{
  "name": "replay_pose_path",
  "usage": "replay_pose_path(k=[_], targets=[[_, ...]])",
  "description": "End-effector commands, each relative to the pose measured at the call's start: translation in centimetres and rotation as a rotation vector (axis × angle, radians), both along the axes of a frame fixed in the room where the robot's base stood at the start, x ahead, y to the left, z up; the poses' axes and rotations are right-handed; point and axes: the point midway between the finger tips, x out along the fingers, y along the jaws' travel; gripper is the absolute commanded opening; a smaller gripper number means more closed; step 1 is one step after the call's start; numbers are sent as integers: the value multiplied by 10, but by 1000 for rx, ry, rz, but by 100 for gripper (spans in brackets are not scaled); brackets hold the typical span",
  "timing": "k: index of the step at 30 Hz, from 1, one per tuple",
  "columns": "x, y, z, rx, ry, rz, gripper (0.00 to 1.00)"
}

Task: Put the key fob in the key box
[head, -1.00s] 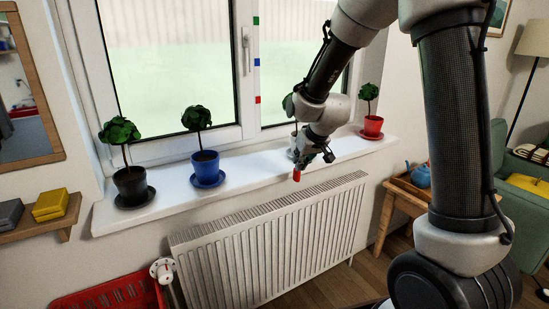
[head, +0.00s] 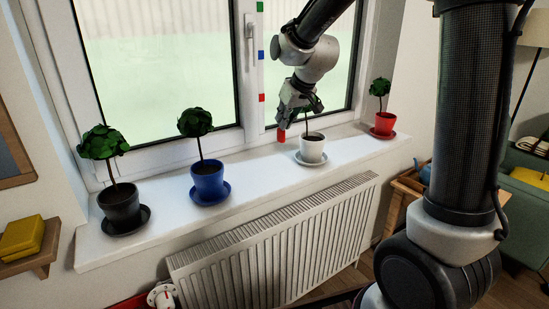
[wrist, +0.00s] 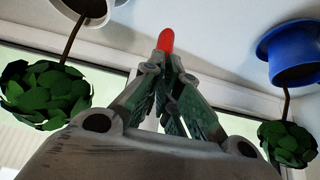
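A small red piece with a rounded end, which looks like the key fob (head: 281,135), sticks out from my gripper (head: 286,122). In the wrist view, the fob (wrist: 166,40) shows between the fingertips of my gripper (wrist: 164,66), which are closed together on it. My gripper is above the white windowsill (head: 245,178), just left of the white pot, with the fob pointing down. The fob appears clear of the sill. I cannot make out for certain which thing is the key box.
Potted plants stand on the sill: a black pot (head: 119,203), a blue pot (head: 208,182), a white pot (head: 312,149) and a red pot (head: 385,124). A yellow box (head: 21,238) sits on a wooden shelf at left. A radiator (head: 275,245) is below the sill.

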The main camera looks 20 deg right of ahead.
Motion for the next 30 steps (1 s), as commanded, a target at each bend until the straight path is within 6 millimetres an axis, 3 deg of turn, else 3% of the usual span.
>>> replay_pose_path(k=[9,19,30], targets=[[-1,0,-50,0,5,0,0],[0,0,-93,1,4,-1,0],[0,0,-101,1,0,-1,0]])
